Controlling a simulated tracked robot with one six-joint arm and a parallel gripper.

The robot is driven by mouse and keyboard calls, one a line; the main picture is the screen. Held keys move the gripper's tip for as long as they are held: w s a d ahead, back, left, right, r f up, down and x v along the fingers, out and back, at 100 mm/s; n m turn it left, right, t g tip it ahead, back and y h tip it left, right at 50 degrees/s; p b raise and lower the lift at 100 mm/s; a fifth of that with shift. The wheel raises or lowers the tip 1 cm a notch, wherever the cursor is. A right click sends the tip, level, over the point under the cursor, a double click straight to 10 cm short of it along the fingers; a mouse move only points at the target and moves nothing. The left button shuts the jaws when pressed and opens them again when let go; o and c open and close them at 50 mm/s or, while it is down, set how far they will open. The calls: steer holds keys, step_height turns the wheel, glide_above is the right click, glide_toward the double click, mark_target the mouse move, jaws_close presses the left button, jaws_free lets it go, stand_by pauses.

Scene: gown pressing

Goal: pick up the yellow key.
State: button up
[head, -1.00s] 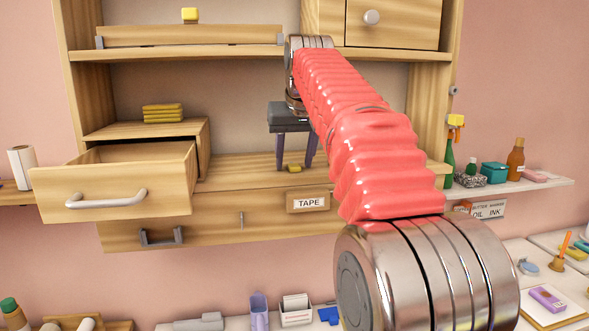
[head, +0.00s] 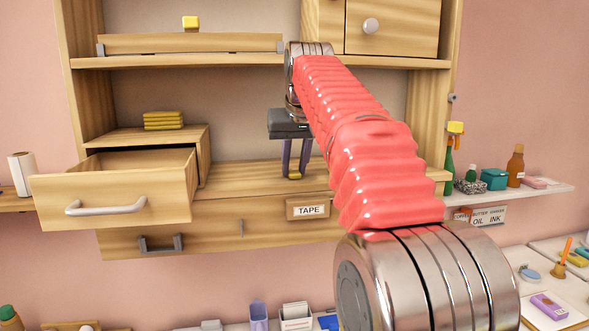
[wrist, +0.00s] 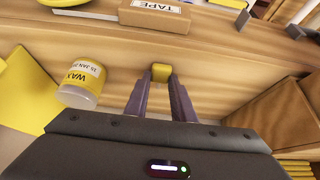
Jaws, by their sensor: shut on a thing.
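The yellow key (wrist: 160,72) shows in the wrist view as a small yellow block between my two purple fingertips. My gripper (wrist: 157,79) is shut on it. In the head view, my gripper (head: 293,174) points down at the shelf board (head: 250,175), near its front edge above the TAPE label. Only a small yellow bit shows there at the fingertips. I cannot tell whether the key still touches the board. The rest of the key is hidden.
A WAX jar (wrist: 80,85) and a yellow sheet (wrist: 28,85) lie left of my fingers in the wrist view. An open drawer (head: 115,190) juts out at left. Yellow folded cloths (head: 163,120) sit on the small cabinet.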

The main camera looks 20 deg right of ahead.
mark_target(295, 173)
steer(key=shift+s+r, duration=0.1)
steer(key=shift+r, duration=2.85)
steer(key=shift+r, duration=0.3)
steer(key=shift+s+r, duration=0.1)
steer(key=shift+r, duration=0.05)
steer(key=shift+s, duration=0.15)
steer(key=s+a, duration=0.2)
steer(key=s, duration=0.7)
steer(key=s+a, duration=0.2)
steer(key=s, duration=0.7)
steer(key=shift+s, duration=0.4)
